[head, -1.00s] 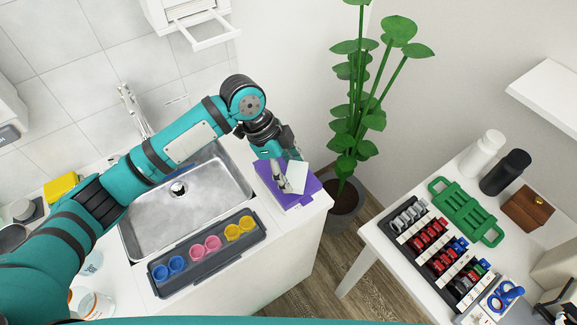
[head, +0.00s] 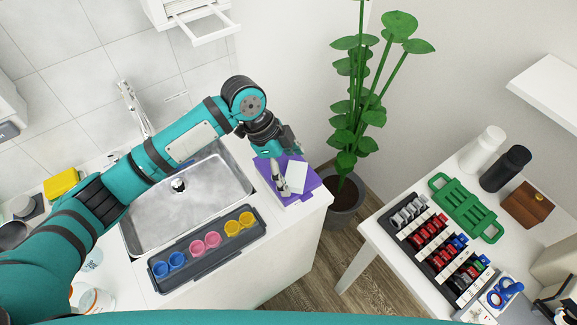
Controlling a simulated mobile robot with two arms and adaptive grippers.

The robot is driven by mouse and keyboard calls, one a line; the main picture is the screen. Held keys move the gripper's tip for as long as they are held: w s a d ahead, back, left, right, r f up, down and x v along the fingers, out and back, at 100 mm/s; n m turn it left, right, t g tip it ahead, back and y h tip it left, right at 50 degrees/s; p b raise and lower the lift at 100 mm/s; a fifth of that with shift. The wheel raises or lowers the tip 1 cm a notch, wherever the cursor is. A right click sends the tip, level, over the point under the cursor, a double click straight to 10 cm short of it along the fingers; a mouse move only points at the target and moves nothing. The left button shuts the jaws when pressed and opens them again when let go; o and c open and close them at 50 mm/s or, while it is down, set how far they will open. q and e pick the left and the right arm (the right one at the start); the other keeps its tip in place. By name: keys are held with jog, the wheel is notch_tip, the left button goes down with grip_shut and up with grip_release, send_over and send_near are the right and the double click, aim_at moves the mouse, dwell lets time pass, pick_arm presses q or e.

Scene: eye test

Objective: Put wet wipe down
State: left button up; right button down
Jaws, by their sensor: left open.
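A purple, flat-topped pack or box (head: 306,186) sits at the right end of the white counter, beside the sink. A small white rectangular piece (head: 297,176), which looks like the wet wipe, shows against its purple top, right beside my fingers. My left gripper (head: 281,184) reaches in from the left and points down over the purple top. Its fingers are open. I cannot tell whether they still touch the white piece. The gripper body hides the back part of the pack. My right gripper is not in view.
A steel sink (head: 212,203) and a grey tray (head: 205,258) with blue, pink and yellow cups lie left of the pack. A potted plant (head: 345,205) stands on the floor beyond the counter. A crowded white table (head: 385,245) is at the right.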

pick_arm(q)
jog(key=b+v, duration=0.1)
jog(key=v, duration=1.2)
jog(key=shift+d+r+b, duration=0.2)
jog(key=shift+b, duration=0.1)
jog(key=shift+f, duration=0.1)
